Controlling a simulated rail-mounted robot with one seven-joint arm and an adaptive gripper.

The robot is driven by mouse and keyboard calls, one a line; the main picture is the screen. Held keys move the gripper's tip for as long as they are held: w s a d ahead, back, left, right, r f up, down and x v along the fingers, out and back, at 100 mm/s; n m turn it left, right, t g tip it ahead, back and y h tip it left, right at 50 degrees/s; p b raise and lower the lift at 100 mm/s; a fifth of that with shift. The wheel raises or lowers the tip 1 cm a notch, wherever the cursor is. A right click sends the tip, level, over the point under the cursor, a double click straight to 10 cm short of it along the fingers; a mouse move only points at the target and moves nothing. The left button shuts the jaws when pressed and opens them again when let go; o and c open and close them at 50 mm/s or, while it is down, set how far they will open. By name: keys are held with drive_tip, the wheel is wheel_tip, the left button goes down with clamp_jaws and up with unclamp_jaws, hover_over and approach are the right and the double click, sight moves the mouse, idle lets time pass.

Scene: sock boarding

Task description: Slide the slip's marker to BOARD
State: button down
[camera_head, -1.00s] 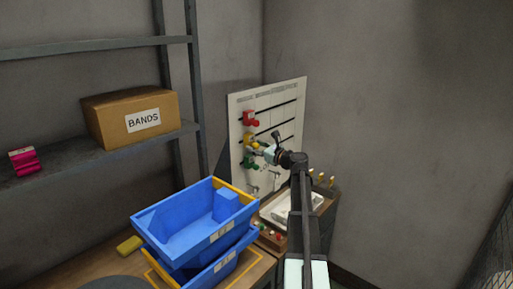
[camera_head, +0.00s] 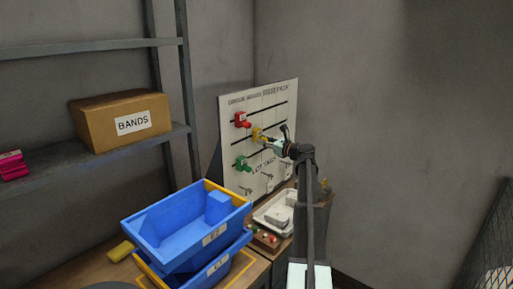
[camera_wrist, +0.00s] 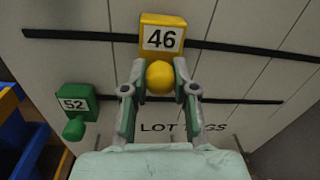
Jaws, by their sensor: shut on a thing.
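A white board (camera_head: 285,115) on the wall side carries three dark horizontal slots with sliding markers. The yellow marker (camera_head: 257,134) sits on the middle slot; in the wrist view it reads 46 (camera_wrist: 162,38). My gripper (camera_wrist: 158,88) is shut on its round yellow knob (camera_wrist: 160,77); in the head view the gripper (camera_head: 268,141) reaches the board from the right. A red marker (camera_head: 241,119) sits near the left of the top slot. A green marker (camera_head: 242,163), reading 52 in the wrist view (camera_wrist: 76,103), sits near the left of the bottom slot. Column headings are too small to read.
Blue bins (camera_head: 160,209) are stacked on the bench at the left front. A white tray (camera_head: 263,222) lies below the board beside hooks marked LOT TAGS, partly hidden by my arm. A BANDS box (camera_head: 95,133) stands on the shelf.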

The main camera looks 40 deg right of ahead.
drive_tip(key=c, duration=0.9)
unclamp_jaws()
drive_tip(key=s, duration=0.4)
drive_tip(key=s+d, duration=0.1)
drive_tip(key=s, duration=0.7)
drive_tip(key=shift+d, duration=0.3)
drive_tip(key=shift+w, duration=0.1)
